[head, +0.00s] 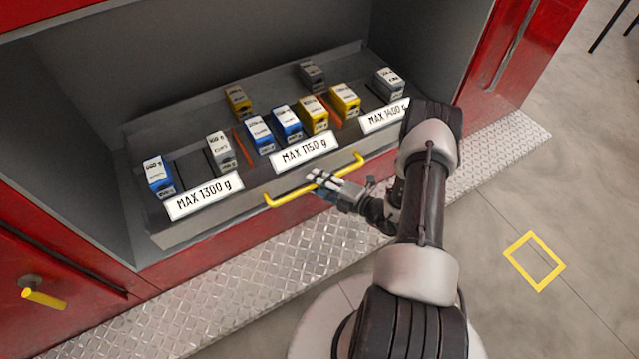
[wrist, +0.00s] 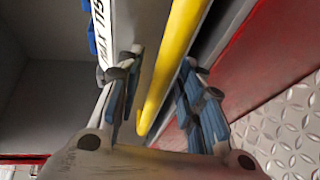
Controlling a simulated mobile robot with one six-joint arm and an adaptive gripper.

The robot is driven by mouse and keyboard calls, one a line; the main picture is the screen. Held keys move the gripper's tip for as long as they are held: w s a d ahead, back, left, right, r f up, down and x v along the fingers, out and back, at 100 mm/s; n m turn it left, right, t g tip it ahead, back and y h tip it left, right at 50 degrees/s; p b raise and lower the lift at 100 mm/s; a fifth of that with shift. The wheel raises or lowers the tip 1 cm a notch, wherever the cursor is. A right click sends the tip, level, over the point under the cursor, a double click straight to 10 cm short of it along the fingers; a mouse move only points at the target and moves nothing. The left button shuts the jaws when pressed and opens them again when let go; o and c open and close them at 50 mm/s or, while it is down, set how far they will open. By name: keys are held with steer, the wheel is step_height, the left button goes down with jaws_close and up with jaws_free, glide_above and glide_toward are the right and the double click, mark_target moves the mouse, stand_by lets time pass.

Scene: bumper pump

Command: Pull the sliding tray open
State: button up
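The grey sliding tray (head: 252,187) sits in the recess of a red cabinet, with several small boxes on it. A yellow bar handle (head: 292,195) runs along its front. My gripper (head: 325,181) is at the middle of this handle in the head view. In the wrist view the handle (wrist: 172,62) passes between the two fingers of my gripper (wrist: 162,58). The fingers stand apart with gaps showing on both sides of the bar. The finger pads do not appear to press on it. My arm hides part of the tray's right end.
White labels reading MAX 1300 g (head: 204,197), MAX 1150 g (head: 304,152) and MAX 1400 g (head: 385,115) are on the tray front. A diamond-plate step (head: 235,300) lies below. A yellow knob (head: 43,298) sticks out at lower left. Floor at right (head: 590,200) is mostly clear.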

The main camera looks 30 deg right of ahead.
steer(key=shift+c, duration=0.2)
jaws_close()
stand_by(0.6)
